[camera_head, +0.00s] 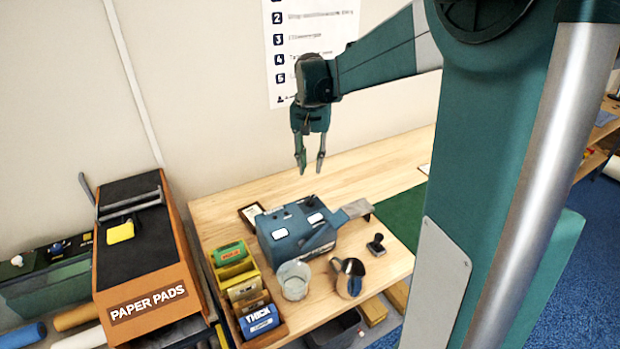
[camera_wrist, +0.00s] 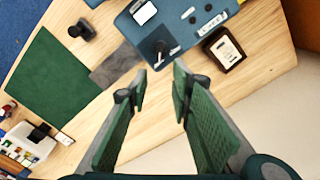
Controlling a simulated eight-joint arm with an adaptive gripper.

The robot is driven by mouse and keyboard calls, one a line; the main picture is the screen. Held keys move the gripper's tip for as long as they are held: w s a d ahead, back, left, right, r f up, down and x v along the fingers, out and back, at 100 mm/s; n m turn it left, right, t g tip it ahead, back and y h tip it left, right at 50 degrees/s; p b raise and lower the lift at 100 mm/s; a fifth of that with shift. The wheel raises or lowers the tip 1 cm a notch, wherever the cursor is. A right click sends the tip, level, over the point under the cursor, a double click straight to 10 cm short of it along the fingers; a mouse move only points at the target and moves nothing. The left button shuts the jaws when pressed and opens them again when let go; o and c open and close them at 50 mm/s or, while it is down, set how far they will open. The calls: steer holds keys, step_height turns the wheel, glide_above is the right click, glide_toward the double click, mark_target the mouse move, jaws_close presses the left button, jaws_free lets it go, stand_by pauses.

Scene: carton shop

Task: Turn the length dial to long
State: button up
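A blue-grey machine (camera_head: 290,238) sits on the wooden table, with white label plates and small dark controls on top. In the wrist view its top (camera_wrist: 190,35) shows a dark knob or lever (camera_wrist: 160,47) near one edge and smaller dark knobs (camera_wrist: 188,15) nearby. I cannot tell which is the length dial or where it points; the lettering is too small. My gripper (camera_head: 310,168) hangs above and behind the machine, fingers pointing down and apart. In the wrist view the gripper (camera_wrist: 160,80) is open and empty, touching nothing.
A framed card (camera_wrist: 223,50) lies beside the machine. A clear cup (camera_head: 293,280), a metal jug (camera_head: 347,278), and a dark stamp-like item (camera_head: 376,244) stand in front. A wooden box of coloured packs (camera_head: 272,337) is at left, near a paper pad dispenser (camera_head: 150,270). A green mat (camera_head: 404,213) lies right.

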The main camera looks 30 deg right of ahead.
mark_target(309, 199)
steer(key=shift+m, duration=0.5)
steer(key=f+p, duration=0.1)
steer(key=p, duration=0.1)
steer(key=s+a+f+p, duration=0.1)
steer(key=p, duration=0.1)
steer(key=s+f+p, duration=0.1)
steer(key=p, duration=0.1)
steer(key=shift+a+f, duration=0.35)
steer(key=shift+a, duration=0.05)
steer(key=shift+f, duration=0.1)
steer(key=shift+f+p, duration=0.35)
steer(key=shift+f, duration=3.5)
steer(key=shift+c, duration=0.7)
jaws_close()
